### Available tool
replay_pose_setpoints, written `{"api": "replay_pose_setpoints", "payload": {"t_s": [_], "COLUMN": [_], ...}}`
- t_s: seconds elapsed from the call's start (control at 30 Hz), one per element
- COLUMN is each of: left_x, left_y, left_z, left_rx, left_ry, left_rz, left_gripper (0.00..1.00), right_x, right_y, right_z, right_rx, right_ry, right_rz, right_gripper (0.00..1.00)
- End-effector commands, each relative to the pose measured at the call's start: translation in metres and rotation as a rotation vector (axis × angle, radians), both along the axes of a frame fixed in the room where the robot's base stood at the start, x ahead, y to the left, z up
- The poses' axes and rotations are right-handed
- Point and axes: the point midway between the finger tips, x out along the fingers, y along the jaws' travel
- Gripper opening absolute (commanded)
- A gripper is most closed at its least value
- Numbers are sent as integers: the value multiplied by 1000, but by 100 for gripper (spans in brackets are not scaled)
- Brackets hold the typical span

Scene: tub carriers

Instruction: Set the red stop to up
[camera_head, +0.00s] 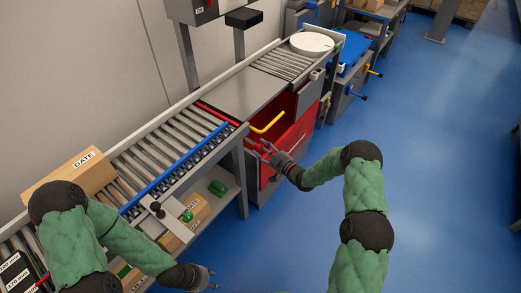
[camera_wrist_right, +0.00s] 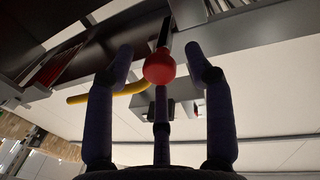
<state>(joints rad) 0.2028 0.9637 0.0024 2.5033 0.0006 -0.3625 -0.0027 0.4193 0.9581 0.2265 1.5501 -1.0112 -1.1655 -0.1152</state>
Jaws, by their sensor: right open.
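The red stop shows as a round red knob (camera_wrist_right: 159,67) on a dark stem in the right wrist view. My right gripper (camera_wrist_right: 160,75) is open, with a finger on either side of the knob and visible gaps between. In the head view my right gripper (camera_head: 272,152) is at the red-fronted cabinet beside the conveyor's end; the knob is hard to pick out there against the red parts. I cannot tell the stop's exact position. My left gripper (camera_head: 212,279) is low at the bottom of the head view, empty, its fingers apart.
A yellow handle (camera_head: 268,124) is close beside my right gripper, above the open red cabinet (camera_head: 297,133). A roller conveyor (camera_head: 170,143) with a blue rail carries a cardboard box (camera_head: 85,172). Boxes lie on a shelf below. The blue floor (camera_head: 440,170) at right is clear.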

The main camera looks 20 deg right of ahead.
Motion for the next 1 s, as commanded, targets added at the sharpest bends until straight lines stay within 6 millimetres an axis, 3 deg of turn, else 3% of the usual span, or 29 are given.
{"api": "replay_pose_setpoints", "payload": {"t_s": [0.2, 0.47, 0.67, 0.87, 1.0], "left_x": [0, 0, 0, 0, 0], "left_y": [0, 0, 0, 0, 0], "left_z": [-5, -4, -4, -4, 3], "left_rx": [0, 0, 0, 0, 0], "left_ry": [0, 0, 0, 0, 0], "left_rz": [0, 0, 0, 0, 0], "left_gripper": [40, 40, 40, 40, 40], "right_x": [12, 13, 13, 13, 13], "right_y": [7, 7, 7, 7, 7], "right_z": [0, 0, 0, 2, 21], "right_rx": [0, 0, 0, 0, -1], "right_ry": [1, 1, 1, 0, -3], "right_rz": [0, -1, -1, -1, -1], "right_gripper": [54, 54, 3, 0, 0]}}
